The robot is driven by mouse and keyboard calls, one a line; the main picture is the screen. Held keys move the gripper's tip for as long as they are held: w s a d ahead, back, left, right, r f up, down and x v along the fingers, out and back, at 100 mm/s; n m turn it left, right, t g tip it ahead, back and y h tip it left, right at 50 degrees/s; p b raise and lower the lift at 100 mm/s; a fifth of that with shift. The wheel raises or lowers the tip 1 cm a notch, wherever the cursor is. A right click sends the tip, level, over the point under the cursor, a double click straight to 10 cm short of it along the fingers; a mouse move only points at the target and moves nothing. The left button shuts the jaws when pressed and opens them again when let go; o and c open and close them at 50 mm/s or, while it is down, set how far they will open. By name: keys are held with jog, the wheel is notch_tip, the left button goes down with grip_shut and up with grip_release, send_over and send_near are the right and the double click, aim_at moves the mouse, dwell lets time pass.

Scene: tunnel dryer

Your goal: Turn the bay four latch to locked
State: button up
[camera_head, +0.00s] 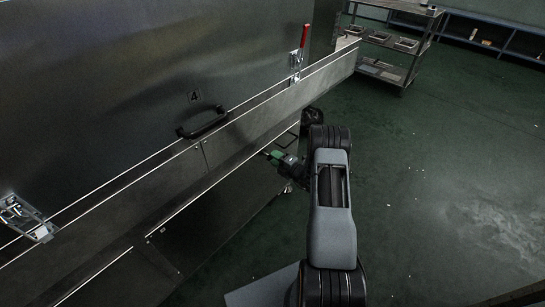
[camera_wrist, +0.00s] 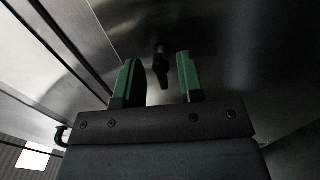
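A large dark metal door (camera_head: 110,75) bears the number 4 (camera_head: 194,97) in the head view. A latch with an upright red lever (camera_head: 304,36) sits at its right end. I cannot tell from its look whether it is locked. My gripper (camera_head: 274,156) has green fingers and is low in front of the panels, below and left of the red lever and apart from it. In the wrist view my gripper (camera_wrist: 156,78) is open, its fingers apart with nothing held. A small dark knob-like part (camera_wrist: 160,66) shows beyond the fingers against a metal surface; I cannot tell what it is.
A black handle (camera_head: 203,122) sticks out from the door. A metal bracket (camera_head: 25,217) is at the lower left. A long metal ledge (camera_head: 240,128) runs below the door. A shelf cart (camera_head: 400,45) with trays stands at upper right. The green floor (camera_head: 450,170) at right is mostly clear.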

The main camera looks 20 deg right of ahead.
jog(key=p+v, duration=0.2)
jog(key=v, duration=1)
